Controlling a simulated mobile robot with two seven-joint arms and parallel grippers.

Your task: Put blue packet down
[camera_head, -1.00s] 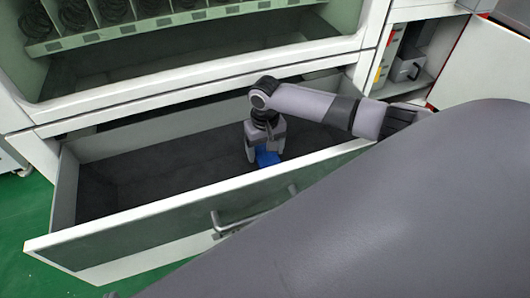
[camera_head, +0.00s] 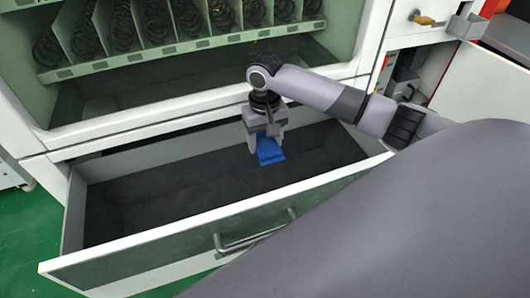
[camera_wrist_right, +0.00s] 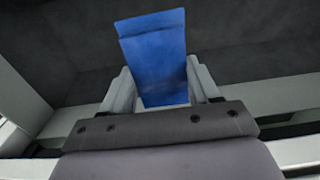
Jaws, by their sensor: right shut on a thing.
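The blue packet (camera_head: 269,151) hangs between the fingers of my right gripper (camera_head: 266,148), over the open drawer. In the right wrist view the packet (camera_wrist_right: 155,58) sticks out past the fingertips of the right gripper (camera_wrist_right: 160,88), with a finger at each side. The right gripper is shut on it. The open drawer (camera_head: 150,254) has a dark, empty floor and pale walls. I cannot tell how far the packet is above the drawer floor. My left gripper is not in view.
The vending machine (camera_head: 190,85) rises behind the drawer, with several spiral coils (camera_head: 122,30) on its shelf. The drawer handle (camera_head: 255,236) is on the front wall. An open compartment with a white door (camera_head: 485,85) is at the right. The drawer's left part is free.

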